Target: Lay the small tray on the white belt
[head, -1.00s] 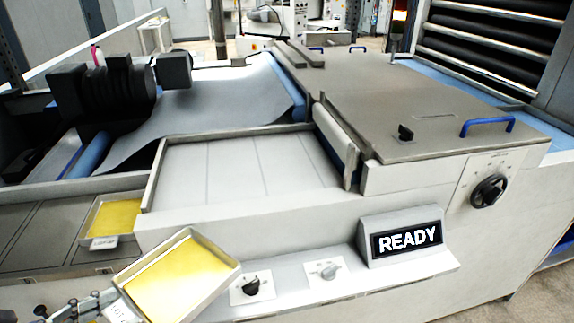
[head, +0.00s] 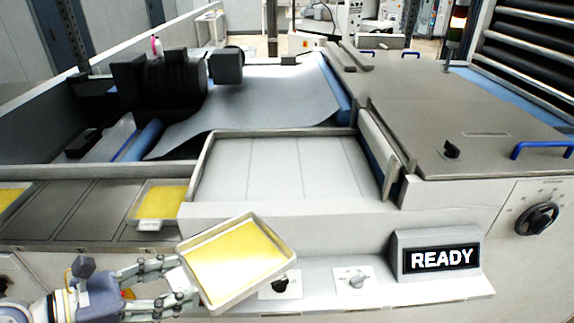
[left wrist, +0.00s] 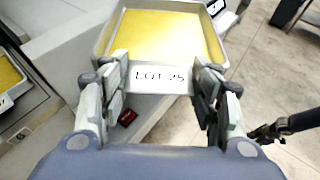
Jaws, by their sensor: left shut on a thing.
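The small tray (head: 238,262), pale-rimmed with a yellow inside, is held tilted in front of the machine. My left gripper (head: 172,277) is shut on its near edge. The white belt (head: 280,168) is a bare, pale panelled bed inside a low rim, behind and above the tray.
Another yellow tray (head: 160,203) sits on the dark side shelf (head: 85,208), with part of one more at the far left. A ledge with knobs (head: 350,282) and a READY display (head: 440,258) lies in front of the belt. A grey cover (head: 450,100) stands right of it.

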